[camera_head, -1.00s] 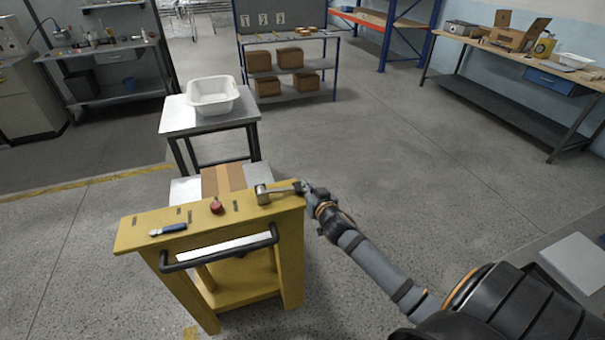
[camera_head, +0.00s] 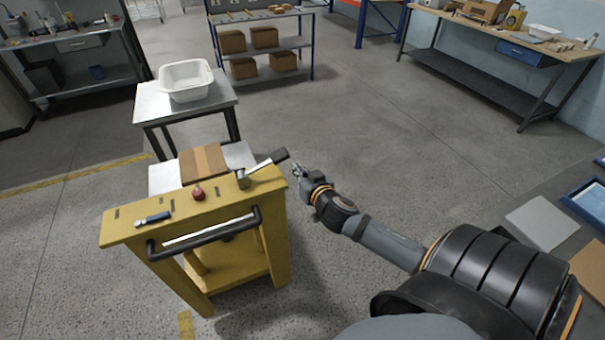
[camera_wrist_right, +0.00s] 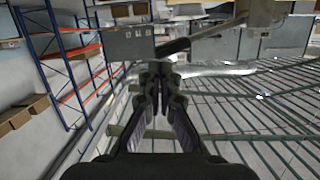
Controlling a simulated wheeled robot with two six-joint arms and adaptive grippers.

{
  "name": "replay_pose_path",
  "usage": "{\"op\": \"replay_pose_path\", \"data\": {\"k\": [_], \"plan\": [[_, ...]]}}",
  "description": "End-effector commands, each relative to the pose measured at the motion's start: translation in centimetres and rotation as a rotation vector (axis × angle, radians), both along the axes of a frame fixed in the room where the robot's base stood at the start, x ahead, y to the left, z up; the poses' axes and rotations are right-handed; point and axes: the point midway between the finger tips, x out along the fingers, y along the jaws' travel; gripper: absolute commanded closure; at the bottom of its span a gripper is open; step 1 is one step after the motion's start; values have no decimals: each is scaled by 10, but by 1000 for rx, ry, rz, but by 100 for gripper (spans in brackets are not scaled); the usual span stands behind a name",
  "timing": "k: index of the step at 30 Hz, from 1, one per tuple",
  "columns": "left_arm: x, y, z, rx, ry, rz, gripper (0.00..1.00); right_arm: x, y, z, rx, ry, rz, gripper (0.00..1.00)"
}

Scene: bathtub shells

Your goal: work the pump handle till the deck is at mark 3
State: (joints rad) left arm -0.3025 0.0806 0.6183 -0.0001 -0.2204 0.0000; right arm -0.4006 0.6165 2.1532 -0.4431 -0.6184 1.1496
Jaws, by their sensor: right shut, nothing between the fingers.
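The pump handle (camera_head: 264,165) is a grey lever with a black grip on the right top of the yellow stand (camera_head: 130,227). It slants up to the right. My right gripper (camera_head: 296,170) is shut and empty, just right of the grip and apart from it. In the right wrist view, the shut fingers (camera_wrist_right: 160,82) point toward the black grip (camera_wrist_right: 172,48) ahead. The metal deck (camera_head: 240,154), with a brown carton (camera_head: 203,162) on it, shows behind the stand. I cannot make out any numbered mark. My left gripper is out of view.
A white tub (camera_head: 187,80) stands on a metal table (camera_head: 143,108) behind.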

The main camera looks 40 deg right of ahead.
Motion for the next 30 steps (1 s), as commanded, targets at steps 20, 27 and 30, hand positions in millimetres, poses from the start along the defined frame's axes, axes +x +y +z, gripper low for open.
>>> {"op": "replay_pose_path", "data": {"k": [20,27,30], "plan": [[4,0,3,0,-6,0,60,-22,4,7,1,-2,0,100],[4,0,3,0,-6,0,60,-22,4,7,1,-2,0,100],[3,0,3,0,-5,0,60,-21,4,7,1,-2,0,100]]}}
